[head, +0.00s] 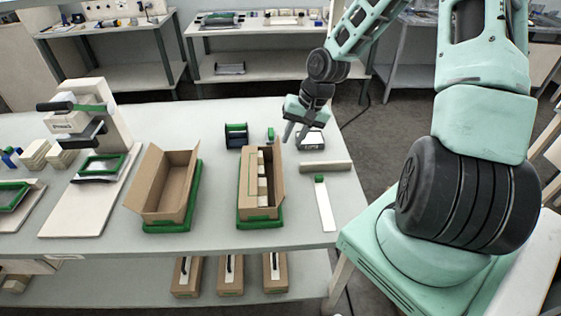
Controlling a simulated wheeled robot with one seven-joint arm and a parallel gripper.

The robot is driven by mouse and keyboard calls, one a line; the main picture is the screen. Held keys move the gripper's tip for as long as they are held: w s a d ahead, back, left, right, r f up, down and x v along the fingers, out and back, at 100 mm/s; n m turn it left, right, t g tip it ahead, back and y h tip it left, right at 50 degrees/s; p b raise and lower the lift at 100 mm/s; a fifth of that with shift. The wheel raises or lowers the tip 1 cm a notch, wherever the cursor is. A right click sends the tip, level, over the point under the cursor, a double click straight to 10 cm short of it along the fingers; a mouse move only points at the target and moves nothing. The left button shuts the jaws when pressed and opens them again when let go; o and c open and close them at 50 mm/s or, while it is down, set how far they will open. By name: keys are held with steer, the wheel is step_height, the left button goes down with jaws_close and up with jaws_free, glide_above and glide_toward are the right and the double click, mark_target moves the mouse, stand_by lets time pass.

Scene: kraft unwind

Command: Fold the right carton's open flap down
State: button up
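The right carton (259,214) is a brown cardboard box on a green base on the table. Pale blocks (263,185) show inside it. Its top is at least partly open, and a cardboard panel (278,168) stands up along its right side toward the back. My gripper (295,133) points down just beyond the carton's back right corner, above table height and apart from the carton as far as I can see. The gripper is small here, and its finger gap is unclear. I see nothing held in it.
A left carton (160,214) stands open on a green base. A dark green-sided holder (236,136) is behind the right carton. A grey bar (326,167) and a white strip with a green end (325,207) lie to its right. A sealing machine (85,120) stands at left.

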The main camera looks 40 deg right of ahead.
mark_target(281, 161)
steer(key=p+x, duration=0.1)
steer(key=x, duration=0.9)
steer(key=shift+f, duration=0.25)
jaws_close()
